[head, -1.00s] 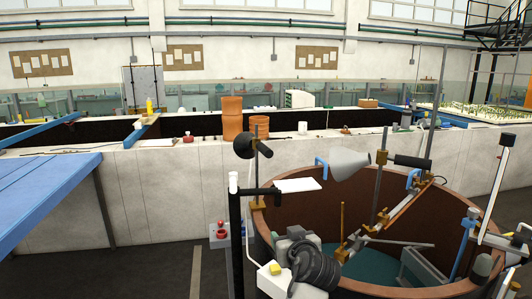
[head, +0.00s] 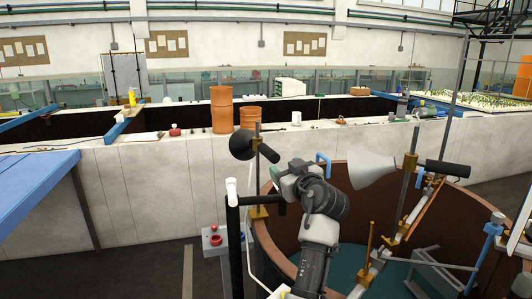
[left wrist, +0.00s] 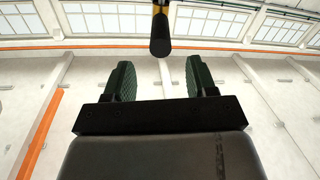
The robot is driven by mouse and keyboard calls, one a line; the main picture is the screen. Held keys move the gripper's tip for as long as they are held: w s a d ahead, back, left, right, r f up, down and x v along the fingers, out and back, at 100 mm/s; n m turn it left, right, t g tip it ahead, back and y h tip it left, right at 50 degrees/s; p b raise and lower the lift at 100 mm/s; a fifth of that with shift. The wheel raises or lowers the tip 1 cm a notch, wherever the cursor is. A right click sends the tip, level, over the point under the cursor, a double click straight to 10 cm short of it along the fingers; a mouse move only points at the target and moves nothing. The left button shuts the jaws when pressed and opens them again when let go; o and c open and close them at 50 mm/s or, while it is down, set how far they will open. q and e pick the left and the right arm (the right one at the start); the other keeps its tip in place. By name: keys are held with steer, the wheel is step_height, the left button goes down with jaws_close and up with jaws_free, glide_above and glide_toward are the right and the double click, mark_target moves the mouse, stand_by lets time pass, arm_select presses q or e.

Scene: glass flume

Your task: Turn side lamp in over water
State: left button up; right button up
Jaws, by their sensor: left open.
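A black round-headed lamp (head: 241,146) with a short black handle (head: 268,152) sits on a brass-coloured upright at the left rim of the brown round tub (head: 440,237). A grey cone-shaped lamp (head: 371,171) with a black handle (head: 447,168) hangs over the tub; I cannot tell which is the side lamp. Teal water (head: 345,262) shows low in the tub. My left gripper (head: 277,172) is open and empty, just below and right of the round lamp's handle. In the left wrist view a black handle end (left wrist: 160,40) with a brass collar is beyond my open fingers (left wrist: 158,82), apart from them.
A black post with a white top (head: 232,188) stands left of my gripper. Brass rods and a slanting rail (head: 418,213) cross the tub. A control box with a red button (head: 215,240) and a blue table (head: 35,192) are at left.

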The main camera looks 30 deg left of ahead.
mark_target(276, 160)
arm_select(q)
steer(key=w+a+p, duration=0.1)
steer(key=a+r+p, duration=0.1)
steer(key=shift+w+a+r, duration=0.1)
steer(key=shift+w+a, duration=0.25)
steer(key=shift+a, duration=0.05)
steer(key=x, duration=0.2)
steer(key=p+x, duration=0.2)
steer(key=x, duration=0.1)
steer(key=shift+w+a+f, duration=0.2)
steer(key=shift+a+f, duration=0.1)
steer(key=shift+f, duration=0.1)
steer(key=shift+w+a, duration=0.1)
arm_select(e)
steer(key=r, duration=0.3)
steer(key=s+d+r, duration=0.1)
steer(key=shift+r, duration=0.4)
arm_select(q)
steer(key=shift+c, duration=0.5)
arm_select(e)
steer(key=shift+d, duration=0.1)
arm_select(q)
steer(key=shift+f, duration=0.1)
jaws_close()
arm_select(e)
steer(key=shift+w+d, duration=0.1)
steer(key=shift+d, duration=0.25)
